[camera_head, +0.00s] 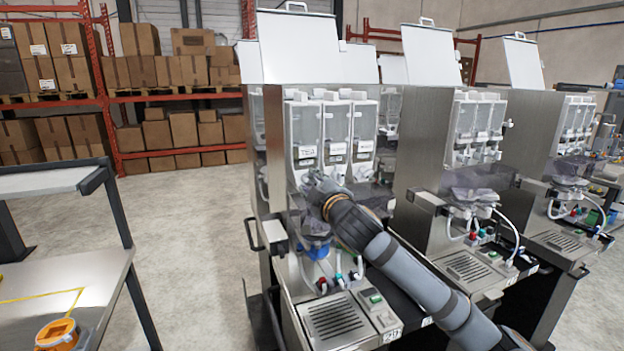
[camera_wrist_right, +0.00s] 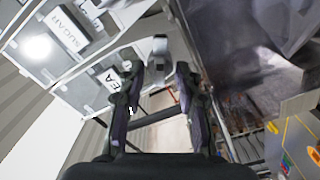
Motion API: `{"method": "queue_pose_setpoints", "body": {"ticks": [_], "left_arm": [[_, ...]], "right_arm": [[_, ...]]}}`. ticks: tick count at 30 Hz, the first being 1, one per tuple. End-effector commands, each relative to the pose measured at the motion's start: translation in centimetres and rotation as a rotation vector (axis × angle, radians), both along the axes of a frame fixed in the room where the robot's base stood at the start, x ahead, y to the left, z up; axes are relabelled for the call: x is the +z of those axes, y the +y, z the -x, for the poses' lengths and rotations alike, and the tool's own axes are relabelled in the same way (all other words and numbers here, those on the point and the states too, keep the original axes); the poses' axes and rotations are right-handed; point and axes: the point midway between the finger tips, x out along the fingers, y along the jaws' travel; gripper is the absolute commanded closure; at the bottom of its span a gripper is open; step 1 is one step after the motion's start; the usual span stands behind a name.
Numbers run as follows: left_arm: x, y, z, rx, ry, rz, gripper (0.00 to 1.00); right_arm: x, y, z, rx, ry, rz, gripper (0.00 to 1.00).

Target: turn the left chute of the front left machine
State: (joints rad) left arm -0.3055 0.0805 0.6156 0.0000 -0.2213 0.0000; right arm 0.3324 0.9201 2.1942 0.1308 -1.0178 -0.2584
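The front left machine (camera_head: 262,140) is a steel cabinet with several clear canisters (camera_head: 305,125) in a row at its top. My right arm crosses in front of it, and its gripper (camera_head: 318,184) is just below the canisters. In the right wrist view the right gripper (camera_wrist_right: 158,88) is open. A pale grey chute-like piece (camera_wrist_right: 159,46) shows between and just beyond its fingertips; I cannot tell whether they touch it. Labelled canisters (camera_wrist_right: 70,35) lie to its left. In the head view my gripper and arm hide most of the chute area. My left gripper is not in view.
Similar machines (camera_head: 425,130) stand close on the right. A metal table (camera_head: 70,285) with an orange container (camera_head: 58,335) is at the lower left. Shelves of cardboard boxes (camera_head: 185,130) are at the back. Clear floor (camera_head: 190,230) lies left of the machine.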

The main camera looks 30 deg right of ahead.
Motion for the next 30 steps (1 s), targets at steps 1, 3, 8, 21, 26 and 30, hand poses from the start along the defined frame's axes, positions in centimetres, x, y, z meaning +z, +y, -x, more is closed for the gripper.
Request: {"method": "queue_pose_setpoints", "body": {"ticks": [1, 3, 8, 21, 26, 30], "left_arm": [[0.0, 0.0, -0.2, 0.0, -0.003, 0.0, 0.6], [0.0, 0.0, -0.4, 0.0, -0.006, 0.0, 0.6], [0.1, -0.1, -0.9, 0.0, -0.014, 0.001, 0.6], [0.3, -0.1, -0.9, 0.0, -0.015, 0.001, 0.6], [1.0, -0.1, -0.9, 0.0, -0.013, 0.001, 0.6], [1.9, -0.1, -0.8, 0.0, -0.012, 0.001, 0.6]], "right_arm": [[0.0, 0.0, 0.0, 0.0, 0.0, 0.0, 0.66], [0.0, 0.0, 0.0, 0.0, 0.0, 0.001, 0.66], [0.0, 0.0, 0.0, 0.0, 0.0, 0.0, 0.73], [0.0, 0.0, 0.0, 0.0, 0.004, 0.014, 1.0], [0.1, 0.0, 0.0, 0.001, 0.019, 0.071, 1.0], [0.2, 0.0, 0.0, 0.001, 0.04, 0.16, 1.0]]}}
